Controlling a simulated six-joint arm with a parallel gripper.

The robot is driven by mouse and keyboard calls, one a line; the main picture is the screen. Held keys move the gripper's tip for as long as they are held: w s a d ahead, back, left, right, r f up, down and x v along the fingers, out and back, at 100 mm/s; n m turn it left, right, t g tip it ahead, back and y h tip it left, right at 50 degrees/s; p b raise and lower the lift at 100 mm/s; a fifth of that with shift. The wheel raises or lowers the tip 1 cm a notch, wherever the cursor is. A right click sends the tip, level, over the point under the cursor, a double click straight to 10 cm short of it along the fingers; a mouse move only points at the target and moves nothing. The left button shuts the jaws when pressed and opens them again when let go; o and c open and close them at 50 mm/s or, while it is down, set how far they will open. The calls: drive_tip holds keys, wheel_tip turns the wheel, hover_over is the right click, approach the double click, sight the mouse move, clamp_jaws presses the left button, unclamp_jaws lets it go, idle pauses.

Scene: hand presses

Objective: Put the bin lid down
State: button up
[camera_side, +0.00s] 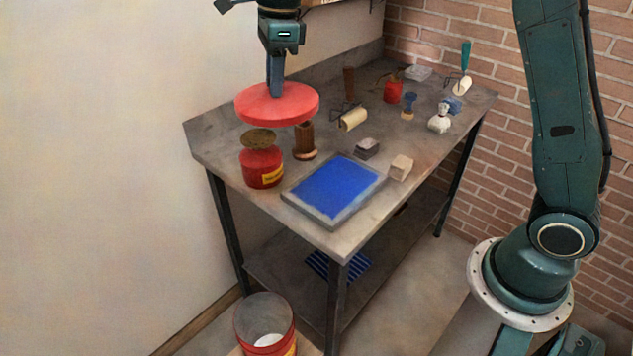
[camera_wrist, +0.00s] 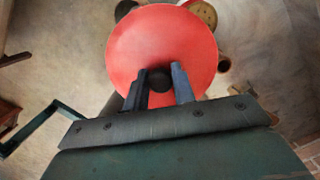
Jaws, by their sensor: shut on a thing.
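The bin lid (camera_side: 277,107) is a round red disc with a dark knob (camera_wrist: 158,82) at its middle. My gripper (camera_side: 275,93) points down and is shut on the knob; both fingers show around it in the wrist view (camera_wrist: 159,80). The lid hangs roughly level, seemingly above the left end of the table, in front of the wall. In the wrist view the lid (camera_wrist: 160,40) hides most of what is below. An open red bin (camera_side: 264,325) with a pale inside and a yellow label stands low at the bottom, in front of the table.
The metal table (camera_side: 222,142) bears a red tin (camera_side: 262,167) with a brownish disc over it, a brown wooden piece (camera_side: 305,140), and a blue-topped slab (camera_side: 336,188). Rollers, blocks and small bottles stand farther back. The wall is close on the left.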

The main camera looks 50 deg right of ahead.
drive_tip(key=s+d+m, duration=0.3)
drive_tip(key=d, duration=1)
drive_tip(key=s+d+m+h, duration=0.1)
drive_tip(key=s+d+m, duration=0.2)
drive_tip(key=d, duration=1)
drive_tip(key=s+d+m, duration=0.3)
drive_tip(key=d, duration=1)
drive_tip(key=shift+t, duration=0.3)
drive_tip(key=f, duration=0.5)
drive_tip(key=shift+w+a, duration=0.1)
drive_tip(key=shift+w, duration=0.15)
drive_tip(key=shift+f, duration=0.1)
wheel_tip(320, 180, down, 16)
drive_tip(key=shift+r, duration=0.2)
drive_tip(key=shift+f, duration=0.15)
drive_tip(key=shift+f, duration=2)
